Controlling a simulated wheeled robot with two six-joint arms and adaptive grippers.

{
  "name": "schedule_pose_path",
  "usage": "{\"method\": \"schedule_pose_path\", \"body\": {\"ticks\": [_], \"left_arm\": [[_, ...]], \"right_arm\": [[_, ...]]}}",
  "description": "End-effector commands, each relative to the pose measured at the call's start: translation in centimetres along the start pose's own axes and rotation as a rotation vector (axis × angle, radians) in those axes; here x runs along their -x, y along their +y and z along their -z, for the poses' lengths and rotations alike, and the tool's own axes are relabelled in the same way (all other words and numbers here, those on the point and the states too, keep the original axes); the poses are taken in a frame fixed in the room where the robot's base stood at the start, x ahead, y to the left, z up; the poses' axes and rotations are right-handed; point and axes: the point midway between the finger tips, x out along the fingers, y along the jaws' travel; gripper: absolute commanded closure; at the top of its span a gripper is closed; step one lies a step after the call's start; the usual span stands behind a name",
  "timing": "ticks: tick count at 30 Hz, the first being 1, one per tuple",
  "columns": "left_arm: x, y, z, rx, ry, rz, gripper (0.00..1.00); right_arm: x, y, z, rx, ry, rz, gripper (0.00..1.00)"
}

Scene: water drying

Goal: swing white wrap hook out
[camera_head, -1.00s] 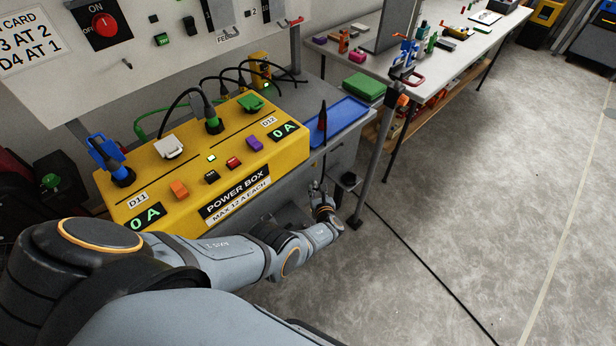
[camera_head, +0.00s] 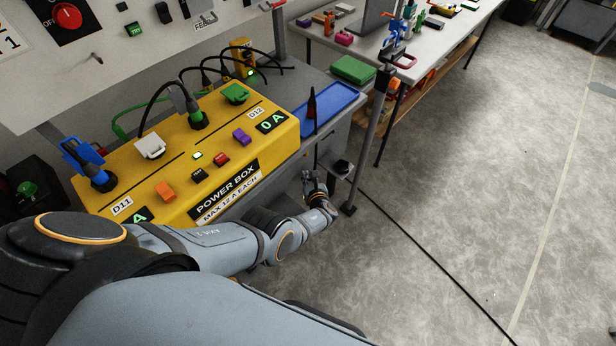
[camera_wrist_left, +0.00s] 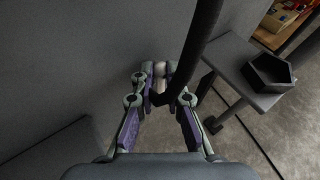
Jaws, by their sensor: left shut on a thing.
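I cannot make out a white wrap hook for certain. My left gripper (camera_head: 314,182) is low in front of the grey bench, right of the yellow power box (camera_head: 215,150). In the left wrist view its fingertips (camera_wrist_left: 161,78) are closed around the lower part of a dark rod (camera_wrist_left: 195,45). A small pale piece (camera_wrist_left: 160,68) shows between the tips; I cannot tell whether it belongs to the hook. In the head view the dark rod with a red band (camera_head: 311,104) stands upright above the gripper. My right gripper is not in view.
A blue tray (camera_head: 331,107) lies on the bench beside the rod. A grey post (camera_head: 371,130) stands to the right, with a dark cup-like holder (camera_wrist_left: 267,74) in the wrist view. A black cable (camera_head: 425,252) crosses the otherwise open floor.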

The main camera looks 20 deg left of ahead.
Motion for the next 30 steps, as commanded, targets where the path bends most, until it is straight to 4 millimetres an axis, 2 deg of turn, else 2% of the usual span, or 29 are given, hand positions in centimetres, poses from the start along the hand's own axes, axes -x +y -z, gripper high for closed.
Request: {"method": "schedule_pose_path", "body": {"ticks": [12, 21, 22, 24, 30], "left_arm": [[0.22, 0.66, 0.55, 0.085, -0.060, 0.035, 1.00], [0.30, 0.69, 0.37, 0.096, -0.069, 0.040, 1.00], [0.30, 0.69, 0.37, 0.096, -0.069, 0.040, 0.86], [0.30, 0.70, 0.37, 0.096, -0.069, 0.040, 0.78], [0.31, 0.69, 0.36, 0.096, -0.069, 0.040, 0.78]], "right_arm": [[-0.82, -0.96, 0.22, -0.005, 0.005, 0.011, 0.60], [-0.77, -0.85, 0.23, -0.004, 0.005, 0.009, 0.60], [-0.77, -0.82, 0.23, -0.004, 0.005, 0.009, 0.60], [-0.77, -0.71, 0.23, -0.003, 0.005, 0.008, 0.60], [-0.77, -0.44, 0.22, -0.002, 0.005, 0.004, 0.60]]}}
